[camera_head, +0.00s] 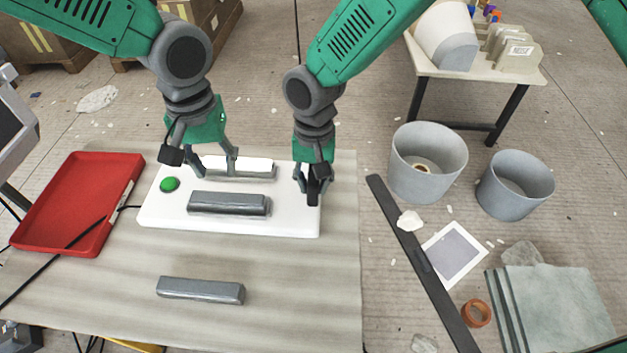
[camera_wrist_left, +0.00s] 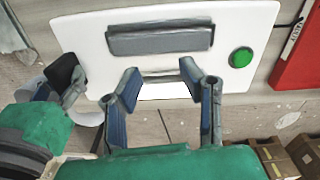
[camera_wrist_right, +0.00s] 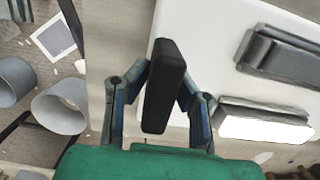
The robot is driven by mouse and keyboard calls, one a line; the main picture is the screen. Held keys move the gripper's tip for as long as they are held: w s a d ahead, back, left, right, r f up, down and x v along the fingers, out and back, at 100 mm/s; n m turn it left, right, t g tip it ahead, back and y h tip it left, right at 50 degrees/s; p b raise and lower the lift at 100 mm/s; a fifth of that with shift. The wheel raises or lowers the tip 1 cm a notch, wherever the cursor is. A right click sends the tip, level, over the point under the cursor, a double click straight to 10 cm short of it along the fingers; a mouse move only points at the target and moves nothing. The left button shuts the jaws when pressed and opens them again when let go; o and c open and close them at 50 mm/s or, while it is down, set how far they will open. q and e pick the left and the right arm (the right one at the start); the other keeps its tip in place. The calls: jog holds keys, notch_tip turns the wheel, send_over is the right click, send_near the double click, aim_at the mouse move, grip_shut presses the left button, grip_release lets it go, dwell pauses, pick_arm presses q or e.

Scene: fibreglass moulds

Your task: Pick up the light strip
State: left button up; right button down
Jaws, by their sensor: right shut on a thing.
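The light strip (camera_head: 258,163), a glowing white bar with a grey edge, lies at the back edge of the white board (camera_head: 285,222). It also shows in the left wrist view (camera_wrist_left: 165,91) and the right wrist view (camera_wrist_right: 262,128). My left gripper (camera_head: 214,163) is open over it; in the left wrist view its fingers stand on either side of part of the strip. I cannot tell if they touch it. My right gripper (camera_head: 313,180) is shut on a black block (camera_wrist_right: 165,85) at the board's right end.
A grey bar (camera_head: 228,202) lies on the board beside a green button (camera_head: 169,184). Another grey bar (camera_head: 200,290) lies on the table in front. A red tray (camera_head: 75,200) is at left. Grey buckets (camera_head: 428,160) stand on the floor at right. The table's front right is clear.

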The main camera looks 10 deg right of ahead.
aim_at(226, 196)
pick_arm(q)
jog(key=o, duration=0.4)
notch_tip(226, 196, down, 4)
jog(key=n, duration=1.6)
jog(key=shift+w+a+f, duration=0.1)
jog(key=shift+w, duration=0.05)
jog(key=shift+f, duration=2.65)
